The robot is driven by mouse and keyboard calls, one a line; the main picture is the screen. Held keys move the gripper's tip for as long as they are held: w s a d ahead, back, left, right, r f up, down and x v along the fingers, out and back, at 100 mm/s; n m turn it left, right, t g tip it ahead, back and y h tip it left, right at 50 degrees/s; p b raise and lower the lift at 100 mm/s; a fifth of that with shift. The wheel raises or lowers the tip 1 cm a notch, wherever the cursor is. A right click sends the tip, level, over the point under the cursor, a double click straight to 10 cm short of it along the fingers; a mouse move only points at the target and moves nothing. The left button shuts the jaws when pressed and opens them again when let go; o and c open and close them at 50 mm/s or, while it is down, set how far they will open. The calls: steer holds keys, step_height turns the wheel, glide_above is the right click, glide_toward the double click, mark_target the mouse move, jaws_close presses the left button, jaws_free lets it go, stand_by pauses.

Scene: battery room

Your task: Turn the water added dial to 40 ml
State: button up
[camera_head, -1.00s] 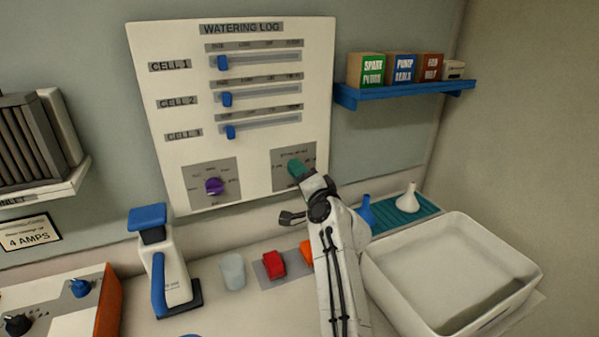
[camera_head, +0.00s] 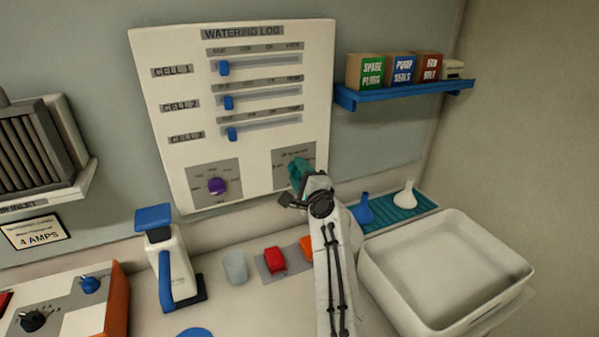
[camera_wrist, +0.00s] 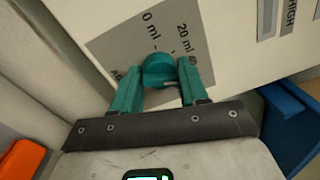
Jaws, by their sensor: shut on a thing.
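The water added dial is a teal knob (camera_wrist: 158,70) on a grey plate (camera_wrist: 120,50) of the white Watering Log board (camera_head: 240,150). In the wrist view, "0 ml" and "20 ml" labels show beyond the knob; another label at the left is partly cut off. My gripper (camera_wrist: 160,84) has its teal fingers on both sides of the knob and is shut on it. In the head view the gripper (camera_head: 299,172) covers much of the dial, so its pointer cannot be read there.
A purple knob (camera_head: 217,186) sits left on the same board, below several blue sliders. A blue shelf (camera_head: 405,94) with boxes hangs at the right. Below are a white basin (camera_head: 450,310), a blue funnel (camera_head: 362,210), a white funnel (camera_head: 406,194) and a clear cup (camera_head: 235,268).

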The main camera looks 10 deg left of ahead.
steer(key=shift+d+f, duration=0.15)
steer(key=shift+f, duration=0.2)
steer(key=o, duration=1)
steer(key=shift+r, duration=0.2)
steer(key=shift+p+v, duration=0.3)
steer(key=shift+v, duration=5.05)
